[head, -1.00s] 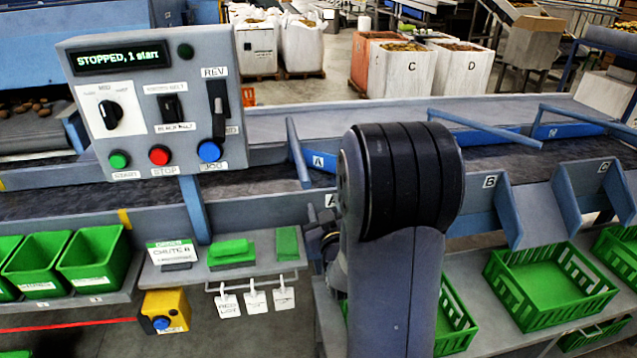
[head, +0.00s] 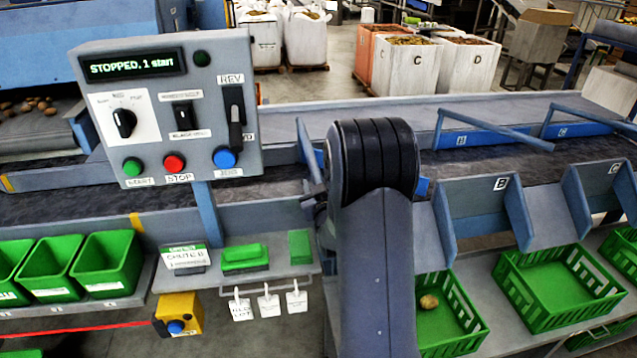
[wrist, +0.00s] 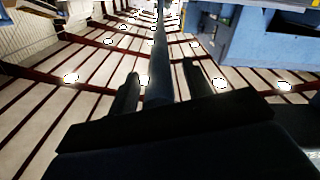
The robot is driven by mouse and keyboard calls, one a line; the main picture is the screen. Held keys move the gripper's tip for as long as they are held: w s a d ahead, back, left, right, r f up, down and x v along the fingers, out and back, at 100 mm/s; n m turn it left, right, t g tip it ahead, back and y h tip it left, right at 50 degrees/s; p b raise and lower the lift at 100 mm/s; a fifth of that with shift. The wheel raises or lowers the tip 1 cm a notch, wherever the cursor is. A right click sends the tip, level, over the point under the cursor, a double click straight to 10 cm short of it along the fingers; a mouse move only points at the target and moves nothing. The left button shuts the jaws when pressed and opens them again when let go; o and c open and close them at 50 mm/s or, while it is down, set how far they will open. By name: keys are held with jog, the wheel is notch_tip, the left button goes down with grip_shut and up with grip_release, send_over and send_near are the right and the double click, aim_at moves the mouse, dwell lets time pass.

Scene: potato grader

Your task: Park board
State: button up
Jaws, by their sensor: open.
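Blue diverter boards stand along the belt. Board A (head: 304,140) is just left of my arm, with its bar slanting over the belt and part of it hidden behind my arm. Boards B (head: 465,140) and C (head: 570,130) lie further right, their bars reaching across the belt edge. My gripper (wrist: 160,78) is open in the wrist view, one finger on each side of a long dark bar (wrist: 159,45). I cannot tell whether the fingers touch it. In the head view my arm hides nearly all of the gripper.
The control panel (head: 215,60) reads "STOPPED, 1 start" and stands left of my arm. A shelf (head: 225,285) below holds green blocks and hanging tags. Green crates (head: 555,315) stand under the chutes; one holds a potato (head: 428,302). Green bins (head: 105,262) are at left.

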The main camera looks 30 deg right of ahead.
grip_shut()
dwell(0.3)
